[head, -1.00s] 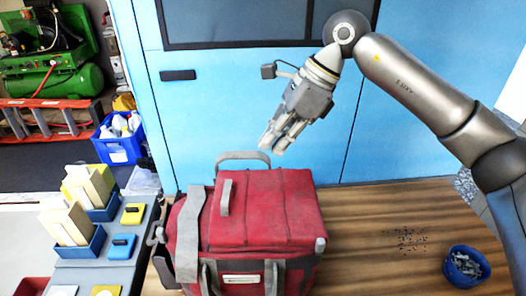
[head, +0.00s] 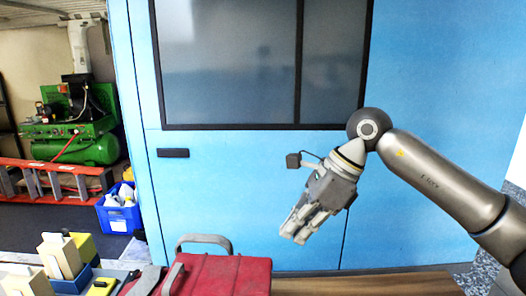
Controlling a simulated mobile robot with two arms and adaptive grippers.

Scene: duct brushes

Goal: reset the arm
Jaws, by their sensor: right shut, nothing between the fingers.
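My right gripper (head: 301,235) hangs at the end of my right arm, which comes in from the right. It is shut and empty, with its fingers pointing down and to the left. My left gripper is not in view.
A wooden tabletop (head: 370,286) shows along the bottom, clear where visible. At the left are blue bins with cream blocks (head: 58,256), a blue crate with white bottles (head: 120,212), a red ladder (head: 60,182) and a green compressor (head: 85,146).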

